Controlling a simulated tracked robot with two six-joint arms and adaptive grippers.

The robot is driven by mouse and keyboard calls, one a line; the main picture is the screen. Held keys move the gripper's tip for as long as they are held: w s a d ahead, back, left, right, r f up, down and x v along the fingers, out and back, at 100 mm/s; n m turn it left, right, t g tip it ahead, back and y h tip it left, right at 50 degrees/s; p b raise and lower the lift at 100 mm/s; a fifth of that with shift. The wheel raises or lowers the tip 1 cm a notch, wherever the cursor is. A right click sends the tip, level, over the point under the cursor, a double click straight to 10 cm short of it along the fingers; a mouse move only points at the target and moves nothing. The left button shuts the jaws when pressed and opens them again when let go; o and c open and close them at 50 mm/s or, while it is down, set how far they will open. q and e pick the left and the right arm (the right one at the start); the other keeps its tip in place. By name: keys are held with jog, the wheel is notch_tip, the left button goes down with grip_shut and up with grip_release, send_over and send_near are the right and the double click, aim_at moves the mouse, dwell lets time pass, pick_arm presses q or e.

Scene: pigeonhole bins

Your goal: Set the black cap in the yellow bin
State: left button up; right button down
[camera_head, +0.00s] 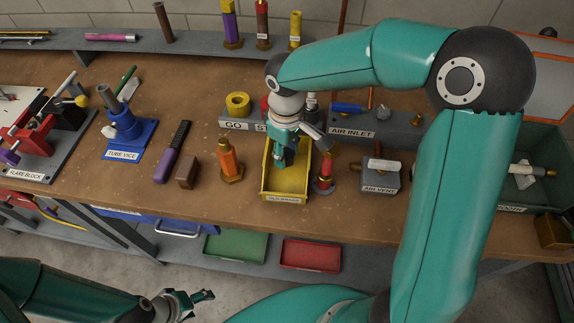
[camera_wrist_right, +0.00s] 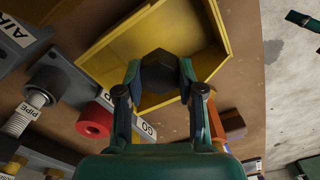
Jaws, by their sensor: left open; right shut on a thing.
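The yellow bin (camera_head: 305,180) sits on the workbench, its labelled front toward me. My right gripper (camera_head: 281,161) reaches down into the bin's opening from above. In the right wrist view, my right gripper (camera_wrist_right: 161,76) is shut on the black cap (camera_wrist_right: 160,68), a dark six-sided piece between the fingertips, with the yellow bin (camera_wrist_right: 205,28) behind it. I cannot tell whether the cap touches the bin floor. In the head view the cap is hidden by the gripper. My left gripper (camera_head: 196,297) is open and empty, low in front of the bench.
An orange-and-brass fitting (camera_head: 229,160) stands left of the bin. A small red fitting (camera_head: 325,176) stands close to its right, and the air vent block (camera_head: 378,178) is further right. A labelled rail (camera_head: 240,124) lies behind. A blue tube vice (camera_head: 127,130) stands further left.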

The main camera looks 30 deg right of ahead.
aim_at(287, 176)
jog(key=shift+f, duration=3.2)
jog(key=shift+f, duration=0.15)
jog(key=c, duration=0.7)
grip_release()
notch_tip(287, 176, up, 12)
jog(key=shift+s+r+b, duration=0.1)
jog(key=shift+r+b, duration=0.1)
jog(key=shift+b, duration=0.2)
